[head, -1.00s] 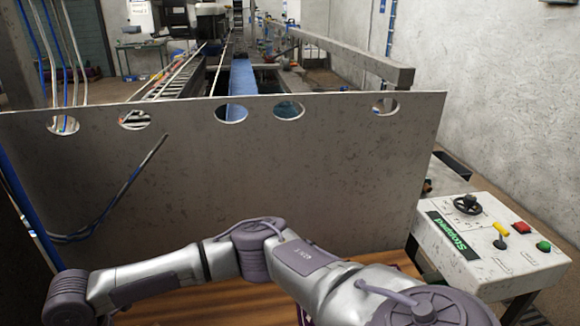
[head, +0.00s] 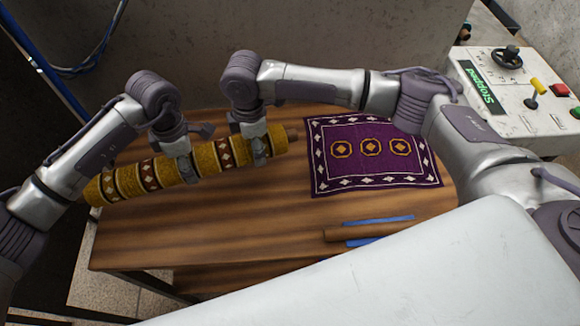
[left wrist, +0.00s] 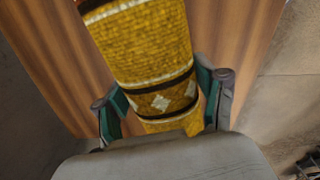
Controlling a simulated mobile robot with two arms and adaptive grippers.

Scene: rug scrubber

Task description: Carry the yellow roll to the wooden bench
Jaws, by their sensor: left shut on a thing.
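The yellow patterned roll (head: 126,181) lies slanted across the left part of the wooden bench (head: 215,225) in the head view. My left gripper (head: 184,166) is shut on the roll near its middle. In the left wrist view the yellow roll (left wrist: 147,45) passes between the left fingers (left wrist: 165,100), with wood behind it. My right gripper (head: 260,152) is at the roll's right end with a finger over its near side; its far finger is hidden. The roll's left end reaches the bench's left edge. I cannot tell whether the roll touches the bench top.
A purple patterned rug (head: 372,152) lies flat at the bench's right. A brown roller piece with blue strips (head: 372,232) lies near the front. A control panel (head: 515,90) marked "Stopped" stands at the right. A grey wall panel (head: 330,50) rises behind the bench.

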